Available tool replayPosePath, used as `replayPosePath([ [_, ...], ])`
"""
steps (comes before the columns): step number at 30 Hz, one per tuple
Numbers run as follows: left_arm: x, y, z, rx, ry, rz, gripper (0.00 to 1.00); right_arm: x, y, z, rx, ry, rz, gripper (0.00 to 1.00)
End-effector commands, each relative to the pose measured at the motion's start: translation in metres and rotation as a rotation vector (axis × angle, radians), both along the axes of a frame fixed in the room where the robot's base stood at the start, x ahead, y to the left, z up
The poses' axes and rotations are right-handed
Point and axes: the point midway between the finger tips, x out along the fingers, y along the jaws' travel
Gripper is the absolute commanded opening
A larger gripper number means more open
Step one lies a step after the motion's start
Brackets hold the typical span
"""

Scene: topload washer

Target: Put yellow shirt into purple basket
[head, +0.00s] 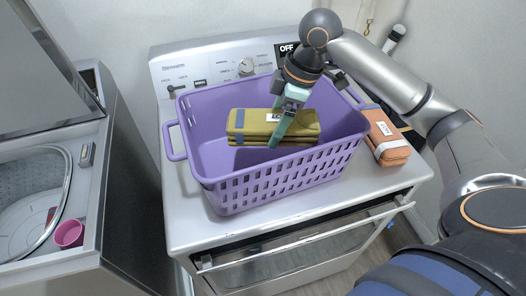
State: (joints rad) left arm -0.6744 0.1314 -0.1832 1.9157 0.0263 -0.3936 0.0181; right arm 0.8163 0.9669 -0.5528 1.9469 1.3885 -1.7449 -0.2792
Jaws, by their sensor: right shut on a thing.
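The purple basket (270,185) stands on top of the silver appliance. A folded yellow shirt (305,127), olive-yellow with a white label, lies level within the basket's outline. My right gripper (279,135) points down into the basket at the shirt's middle and is shut on it. The shirt's underside and the basket floor beneath are hidden, so I cannot tell whether the shirt rests on the bottom. My left gripper is not in view.
A folded orange cloth (387,140) lies on the appliance top (190,222), right of the basket. A control panel with knobs (246,66) rises behind the basket.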

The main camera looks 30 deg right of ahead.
Motion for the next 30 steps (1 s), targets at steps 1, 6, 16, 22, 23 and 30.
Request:
replayPosePath([
  [1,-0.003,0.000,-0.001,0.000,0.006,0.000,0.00,-0.001,-0.001,-0.006,-0.001,0.001,0.000,0.09],
  [6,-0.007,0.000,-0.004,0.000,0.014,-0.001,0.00,-0.002,0.000,-0.035,0.000,0.003,0.002,0.09],
  [16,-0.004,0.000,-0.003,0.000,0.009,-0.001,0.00,-0.001,0.000,-0.076,0.002,-0.003,0.003,0.09],
  [22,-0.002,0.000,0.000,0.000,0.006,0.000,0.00,-0.002,0.000,-0.101,0.001,0.002,0.002,0.09],
  [23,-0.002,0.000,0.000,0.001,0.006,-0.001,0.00,-0.002,0.000,-0.105,0.001,0.001,0.002,0.09],
  [30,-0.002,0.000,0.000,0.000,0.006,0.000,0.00,-0.001,0.000,-0.111,0.001,-0.004,0.002,0.09],
])
